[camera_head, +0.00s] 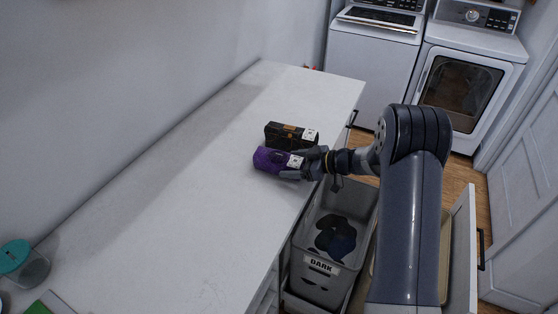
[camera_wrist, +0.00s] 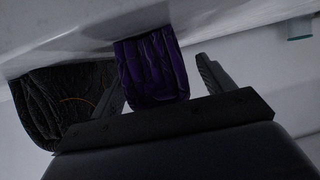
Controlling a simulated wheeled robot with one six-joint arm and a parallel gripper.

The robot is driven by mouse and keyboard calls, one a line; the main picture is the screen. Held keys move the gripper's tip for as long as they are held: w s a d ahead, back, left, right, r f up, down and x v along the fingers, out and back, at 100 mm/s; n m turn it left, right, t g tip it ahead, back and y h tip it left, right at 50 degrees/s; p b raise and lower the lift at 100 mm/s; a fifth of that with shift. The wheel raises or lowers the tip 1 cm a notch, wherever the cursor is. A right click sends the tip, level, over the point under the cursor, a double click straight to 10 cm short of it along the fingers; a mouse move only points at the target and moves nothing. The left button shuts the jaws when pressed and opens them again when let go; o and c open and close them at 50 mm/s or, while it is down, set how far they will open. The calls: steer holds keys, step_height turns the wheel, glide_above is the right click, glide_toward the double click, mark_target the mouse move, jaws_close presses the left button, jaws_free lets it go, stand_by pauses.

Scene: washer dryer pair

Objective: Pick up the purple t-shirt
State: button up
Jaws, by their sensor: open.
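The purple t-shirt (camera_head: 264,159) is a compact folded or rolled bundle on the white countertop, near its right edge. A pale patterned square shows at its right end. My gripper (camera_head: 292,164) is low over the counter at that end, its fingers open on either side of the bundle. In the wrist view the purple t-shirt (camera_wrist: 150,68) lies between the two spread fingers of my gripper (camera_wrist: 165,80). A gap shows between the shirt and the right finger. The left finger is close to the shirt; I cannot tell whether it touches.
A black folded item (camera_head: 288,134) with an orange mark lies right beside the shirt; it also shows in the wrist view (camera_wrist: 65,98). Below the counter edge is a grey bin (camera_head: 318,266) labelled DARK, holding dark clothes. A teal-lidded jar (camera_head: 14,257) stands front left. The counter's middle is clear.

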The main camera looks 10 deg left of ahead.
steer(key=shift+x, duration=0.8)
steer(key=c, duration=1.2)
steer(key=shift+o, duration=0.2)
step_height(320, 180, up, 10)
steer(key=shift+r+b, duration=0.1)
steer(key=shift+b, duration=0.4)
